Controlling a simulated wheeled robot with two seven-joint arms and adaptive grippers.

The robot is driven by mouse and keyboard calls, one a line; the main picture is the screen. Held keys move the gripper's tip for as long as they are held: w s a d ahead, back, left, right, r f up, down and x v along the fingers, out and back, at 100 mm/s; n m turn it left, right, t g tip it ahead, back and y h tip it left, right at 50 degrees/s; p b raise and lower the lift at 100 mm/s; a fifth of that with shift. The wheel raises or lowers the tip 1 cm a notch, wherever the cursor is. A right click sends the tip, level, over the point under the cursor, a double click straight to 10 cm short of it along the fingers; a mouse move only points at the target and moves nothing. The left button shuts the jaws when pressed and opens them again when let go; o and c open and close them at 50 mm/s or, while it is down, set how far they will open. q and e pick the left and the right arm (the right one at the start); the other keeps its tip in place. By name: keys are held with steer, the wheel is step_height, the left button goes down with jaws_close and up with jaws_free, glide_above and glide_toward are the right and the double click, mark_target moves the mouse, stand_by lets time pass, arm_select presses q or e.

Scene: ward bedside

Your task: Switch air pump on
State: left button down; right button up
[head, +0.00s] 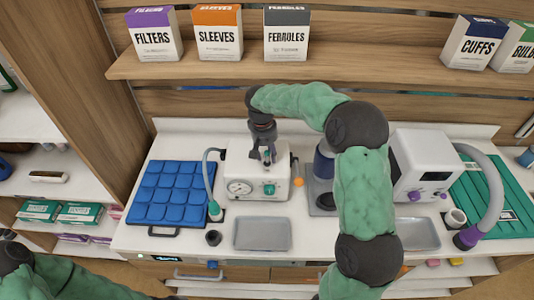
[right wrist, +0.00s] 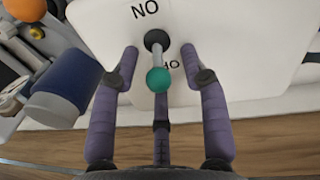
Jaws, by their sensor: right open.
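The air pump (head: 240,184) is a white box with a round gauge and a green knob on its front, standing at the middle of the counter. My right gripper (head: 267,156) is over its top, pointing down. In the right wrist view the right gripper (right wrist: 160,58) is open, its purple fingers spread on both sides of a small metal lever with a green ball tip (right wrist: 158,79). The lever rises from a dark round base on the white pump top, near dark letters. No finger visibly touches it. My left gripper is not in view.
A blue pad (head: 174,191) lies left of the pump with a hose nozzle beside it. Grey trays (head: 262,234) lie in front. A dark blue container (head: 324,162) and a white monitor (head: 420,164) stand to the right. A shelf with boxes (head: 218,34) runs above.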

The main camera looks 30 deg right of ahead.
mark_target(267, 159)
jaws_close()
stand_by(0.3)
steer(key=s+t+h+b, duration=0.1)
steer(key=t+b, duration=0.1)
steer(key=b, duration=0.6)
steer(key=a+t+h+b, duration=0.1)
steer(key=t+h+b, duration=0.1)
steer(key=b, duration=0.6)
steer(key=s+t+h+b, duration=0.1)
steer(key=t+b, duration=0.2)
steer(key=b, duration=0.6)
steer(key=shift+s+a+t+h, duration=0.3)
steer(key=shift+t, duration=0.1)
steer(key=shift+s+r+t+b, duration=0.1)
steer(key=shift+r+t+b, duration=0.15)
steer(key=shift+b, duration=0.7)
steer(key=shift+c, duration=0.2)
jaws_free()
steer(key=shift+o, duration=0.2)
steer(key=shift+f, duration=0.15)
